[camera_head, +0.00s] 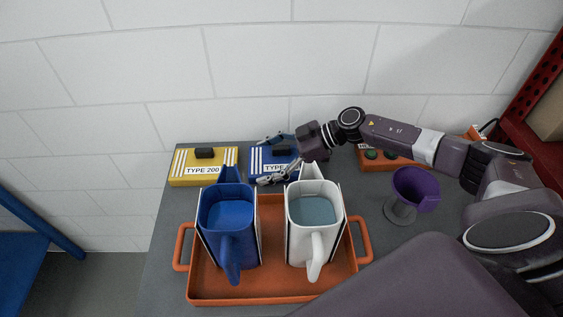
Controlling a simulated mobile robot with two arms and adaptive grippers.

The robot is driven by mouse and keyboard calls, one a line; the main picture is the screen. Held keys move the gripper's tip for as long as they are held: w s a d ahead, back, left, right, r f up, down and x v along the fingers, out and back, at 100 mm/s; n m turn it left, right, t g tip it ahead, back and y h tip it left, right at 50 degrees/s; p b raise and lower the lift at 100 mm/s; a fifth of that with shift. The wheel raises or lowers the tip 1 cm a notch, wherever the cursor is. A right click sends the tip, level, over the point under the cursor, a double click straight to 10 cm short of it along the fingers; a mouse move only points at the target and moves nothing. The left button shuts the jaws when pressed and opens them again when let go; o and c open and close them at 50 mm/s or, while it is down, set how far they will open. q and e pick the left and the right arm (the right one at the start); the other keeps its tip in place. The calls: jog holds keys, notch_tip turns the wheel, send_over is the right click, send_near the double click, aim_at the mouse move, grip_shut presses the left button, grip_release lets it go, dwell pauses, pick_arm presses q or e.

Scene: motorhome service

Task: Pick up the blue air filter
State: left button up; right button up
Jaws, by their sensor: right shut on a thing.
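The blue air filter (258,157) lies at the back of the grey table, in front of the wall. It is a flat blue box with white stripes, a black handle and a partly hidden "TYPE" label. My right gripper (268,161) reaches in from the right, with one finger at its back edge and one at its front edge, and is shut on it. My left gripper is not in view.
A yellow filter (180,180) labelled "TYPE 200" lies just left. In front, an orange tray (272,270) holds a blue jug (228,215) and a white jug (314,205).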

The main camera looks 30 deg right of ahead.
jog(key=c, duration=0.3)
jog(key=shift+r, duration=0.2)
